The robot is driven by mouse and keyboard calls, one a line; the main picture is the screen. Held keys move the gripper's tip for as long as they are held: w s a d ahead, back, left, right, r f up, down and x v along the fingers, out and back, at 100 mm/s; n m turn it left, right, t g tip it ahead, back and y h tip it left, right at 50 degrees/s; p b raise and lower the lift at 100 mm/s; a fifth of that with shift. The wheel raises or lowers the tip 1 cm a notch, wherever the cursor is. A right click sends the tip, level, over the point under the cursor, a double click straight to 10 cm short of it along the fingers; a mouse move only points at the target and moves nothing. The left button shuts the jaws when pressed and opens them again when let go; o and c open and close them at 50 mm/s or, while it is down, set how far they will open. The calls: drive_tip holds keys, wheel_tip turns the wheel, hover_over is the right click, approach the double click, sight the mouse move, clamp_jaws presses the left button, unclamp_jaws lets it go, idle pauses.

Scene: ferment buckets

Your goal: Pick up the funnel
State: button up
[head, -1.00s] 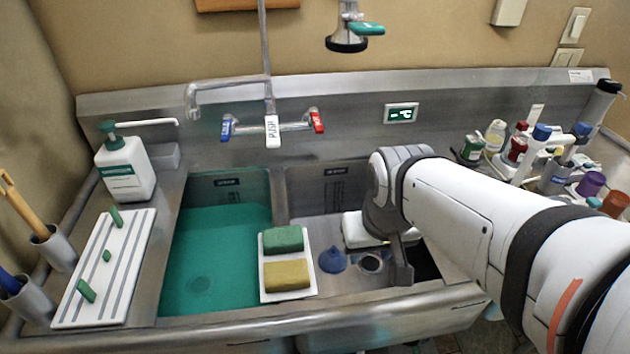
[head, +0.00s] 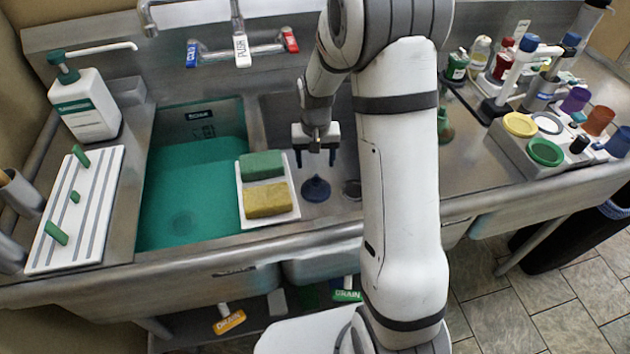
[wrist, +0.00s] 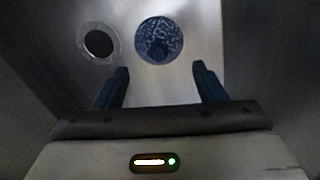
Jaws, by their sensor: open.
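The blue funnel (head: 316,189) sits in the metal sink basin, just right of the sponge tray. In the wrist view the funnel (wrist: 159,40) shows as a round, mottled blue shape, beyond the fingertips and roughly centred between them. My gripper (head: 316,163) points down above the funnel, apart from it. In the wrist view my gripper (wrist: 161,72) has its two dark blue fingers spread wide with nothing between them.
A white tray (head: 242,219) with a green sponge (head: 262,164) and a yellow sponge (head: 266,200) lies left of the funnel. A round drain (wrist: 98,42) is beside the funnel. Green liquid (head: 190,190) fills the left basin. Basin walls surround the gripper.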

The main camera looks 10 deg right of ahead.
sight(317, 176)
drive_tip(key=shift+w+f, duration=0.2)
drive_tip(key=shift+f, duration=0.4)
drive_tip(key=shift+w+f, duration=0.2)
drive_tip(key=shift+f, duration=0.4)
drive_tip(key=f, duration=0.7)
drive_tip(key=shift+d+f, duration=0.2)
drive_tip(key=shift+c, duration=0.4)
drive_tip(key=c, duration=0.6)
drive_tip(key=shift+c, duration=0.6)
